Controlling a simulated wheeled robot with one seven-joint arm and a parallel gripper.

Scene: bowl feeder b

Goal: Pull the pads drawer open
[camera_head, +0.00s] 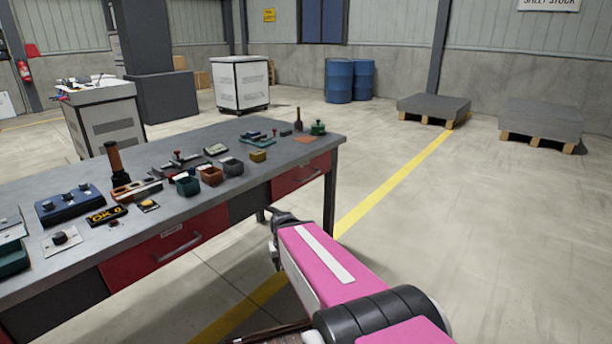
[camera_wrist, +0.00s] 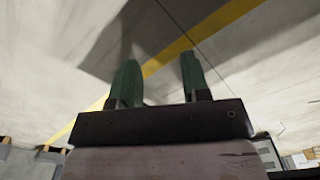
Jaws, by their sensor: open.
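Two red drawers show under the workbench top (camera_head: 235,133) in the head view. The nearer drawer (camera_head: 135,263) has a grey bar handle (camera_head: 178,247) and a small white label. The farther drawer (camera_head: 292,182) is near the right end, also with a handle. Both look shut. The labels are too small to read, so I cannot tell which is the pads drawer. My gripper (camera_wrist: 158,72) is open, with two green fingers apart and nothing between them. In the head view my arm is in front of the bench, right of the nearer drawer; the fingers are not clear there.
The bench top holds a blue button box (camera_head: 70,205), small bins (camera_head: 210,174) and several tools. Open floor with a yellow line (camera_head: 395,182) lies to the right. A white cabinet (camera_head: 240,83), blue drums (camera_head: 349,80) and loaded pallets (camera_head: 433,107) stand farther back.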

